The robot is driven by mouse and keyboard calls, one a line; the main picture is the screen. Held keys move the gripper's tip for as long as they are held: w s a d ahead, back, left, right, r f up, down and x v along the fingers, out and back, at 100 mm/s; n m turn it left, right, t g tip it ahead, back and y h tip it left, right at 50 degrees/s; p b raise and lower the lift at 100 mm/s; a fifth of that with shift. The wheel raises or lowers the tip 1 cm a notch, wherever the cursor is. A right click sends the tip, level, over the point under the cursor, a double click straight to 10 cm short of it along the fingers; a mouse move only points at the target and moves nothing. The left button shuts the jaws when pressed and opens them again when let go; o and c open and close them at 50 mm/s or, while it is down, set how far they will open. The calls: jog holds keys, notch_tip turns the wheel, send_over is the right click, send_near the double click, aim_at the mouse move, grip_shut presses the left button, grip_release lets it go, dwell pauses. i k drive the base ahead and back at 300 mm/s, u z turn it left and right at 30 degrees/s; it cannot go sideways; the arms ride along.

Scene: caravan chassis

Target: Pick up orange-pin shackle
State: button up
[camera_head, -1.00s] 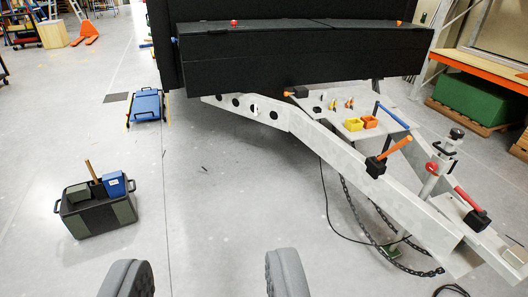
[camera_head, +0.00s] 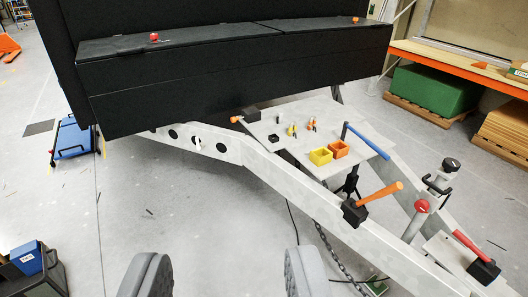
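A light grey plate (camera_head: 322,111) on the caravan drawbar carries several small parts. One small part with orange on it (camera_head: 312,124) may be the orange-pin shackle. Beside it on the left is a similar small part with yellow on it (camera_head: 292,130). Both are too small to tell their shape. My gripper (camera_head: 225,275) shows as two grey padded fingers at the bottom edge. It is open and empty, wide apart, and well short of the plate.
A yellow bin (camera_head: 320,156) and an orange bin (camera_head: 339,149) sit on the plate, near a blue-handled bar (camera_head: 368,141). A black box (camera_head: 235,70) stands behind. A tool crate (camera_head: 32,276) is on the floor at left.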

aim_at(312, 121)
jog(key=z, duration=0.1)
jog(key=i, duration=3.3)
jog(key=u, duration=0.2)
